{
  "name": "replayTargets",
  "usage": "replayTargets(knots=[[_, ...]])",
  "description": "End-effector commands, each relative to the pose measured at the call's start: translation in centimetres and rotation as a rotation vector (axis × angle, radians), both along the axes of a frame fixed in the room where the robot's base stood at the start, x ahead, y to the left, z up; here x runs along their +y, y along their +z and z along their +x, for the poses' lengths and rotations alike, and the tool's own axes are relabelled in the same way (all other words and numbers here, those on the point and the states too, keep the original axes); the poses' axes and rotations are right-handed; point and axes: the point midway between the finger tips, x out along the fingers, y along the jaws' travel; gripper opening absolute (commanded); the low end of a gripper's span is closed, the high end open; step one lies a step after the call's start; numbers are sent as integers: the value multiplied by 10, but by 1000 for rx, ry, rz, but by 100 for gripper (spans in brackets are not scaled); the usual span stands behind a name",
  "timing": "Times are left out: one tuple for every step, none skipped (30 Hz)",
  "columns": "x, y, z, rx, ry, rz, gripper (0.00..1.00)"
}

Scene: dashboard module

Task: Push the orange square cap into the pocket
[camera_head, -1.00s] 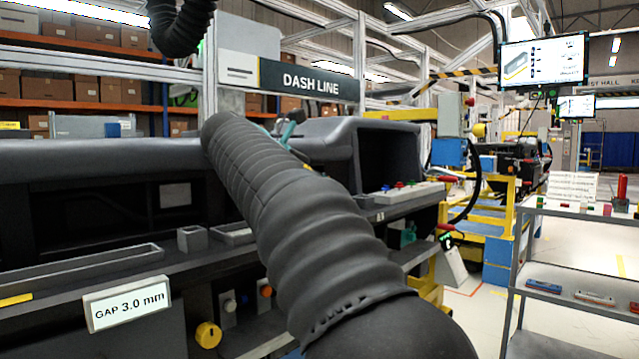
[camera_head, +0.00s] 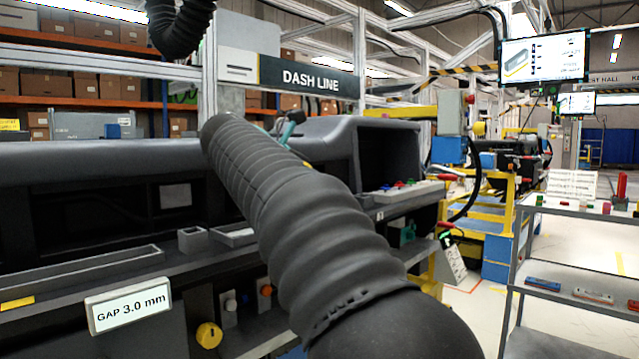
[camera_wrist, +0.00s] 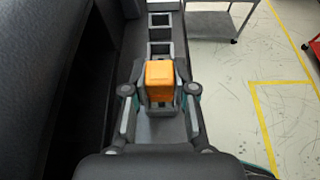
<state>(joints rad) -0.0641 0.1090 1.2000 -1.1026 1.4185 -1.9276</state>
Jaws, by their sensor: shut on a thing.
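The orange square cap (camera_wrist: 160,78) is in the middle of the wrist view, with its top and front side showing. My gripper (camera_wrist: 160,92) is shut on the cap, with one dark round-jointed finger on each side. A grey part shows just beneath the cap; whether the cap touches it is unclear. Two grey square open pockets, a nearer one (camera_wrist: 160,49) and a farther one (camera_wrist: 160,20), lie in line beyond the cap. In the head view my arm hides the cap, and only a small teal part of my gripper (camera_head: 290,122) shows.
The dark dashboard (camera_wrist: 40,80) fills the left of the wrist view. Open floor lies at the right. In the head view a shelf cart (camera_head: 570,260) stands at the right, and a row of coloured pieces (camera_head: 400,187) lies beyond my arm.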

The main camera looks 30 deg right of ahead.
Motion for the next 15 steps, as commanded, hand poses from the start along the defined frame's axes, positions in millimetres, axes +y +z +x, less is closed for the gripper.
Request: replayTargets(knots=[[0, 0, 0, 0, 0, 0, 8], [0, -1, 0, 0, 0, 0, 8], [0, -1, 0, 0, 0, 0, 8], [0, -2, 0, 0, 0, 0, 8], [0, -2, 0, 0, 0, 0, 8], [0, -3, 0, 0, 0, 0, 8], [0, -4, 0, 0, 0, 0, 8], [0, -5, 0, 0, 0, 0, 8], [0, -6, 0, 0, 0, 0, 8], [0, -6, 0, 0, 0, 0, 8], [0, -7, 0, 0, 0, 0, 8], [0, -8, 0, 0, 0, 0, 8], [0, -8, 0, 0, 0, 0, 8], [0, -9, 0, 0, 0, 0, 8], [0, -10, 0, 0, 0, 0, 8]])
